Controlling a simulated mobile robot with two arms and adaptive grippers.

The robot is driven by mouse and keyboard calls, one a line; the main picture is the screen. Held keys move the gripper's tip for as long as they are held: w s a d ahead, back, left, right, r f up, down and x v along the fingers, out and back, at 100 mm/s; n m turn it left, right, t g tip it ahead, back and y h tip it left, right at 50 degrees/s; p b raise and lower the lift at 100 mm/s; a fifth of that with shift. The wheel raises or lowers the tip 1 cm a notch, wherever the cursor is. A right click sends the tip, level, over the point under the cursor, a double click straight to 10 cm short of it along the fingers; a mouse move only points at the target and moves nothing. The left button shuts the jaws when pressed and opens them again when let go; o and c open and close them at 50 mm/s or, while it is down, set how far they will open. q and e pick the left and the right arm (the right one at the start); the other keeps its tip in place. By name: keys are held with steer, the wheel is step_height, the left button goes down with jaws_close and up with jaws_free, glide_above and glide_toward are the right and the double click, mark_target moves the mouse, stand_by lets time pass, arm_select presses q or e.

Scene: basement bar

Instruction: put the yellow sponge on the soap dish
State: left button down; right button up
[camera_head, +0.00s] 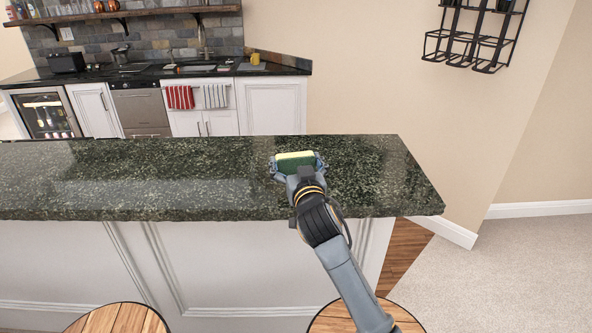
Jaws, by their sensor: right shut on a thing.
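The yellow sponge (295,156), with a green side, is in the jaws of my right gripper (297,166). The gripper is shut on it, over the right part of the dark granite bar counter (120,180). I cannot tell whether the sponge touches the counter top. The gripper hides the sponge's near lower part. I cannot make out a soap dish; small items by the sink at the back are too small to tell. My left gripper is not in view.
The bar top is otherwise bare. Two round wooden stool tops (118,319) stand at its near side. A black wire rack (470,45) hangs on the right wall.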

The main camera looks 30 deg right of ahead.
steer(key=f, duration=0.1)
steer(key=p, duration=0.1)
steer(key=f, duration=0.1)
steer(key=shift+w+d+f, duration=0.2)
steer(key=shift+d+f, duration=0.05)
steer(key=shift+f, duration=0.05)
steer(key=shift+a+f, duration=0.1)
steer(key=shift+f, duration=0.2)
steer(key=shift+f, duration=0.2)
steer(key=o, duration=0.5)
steer(key=shift+c, duration=0.2)
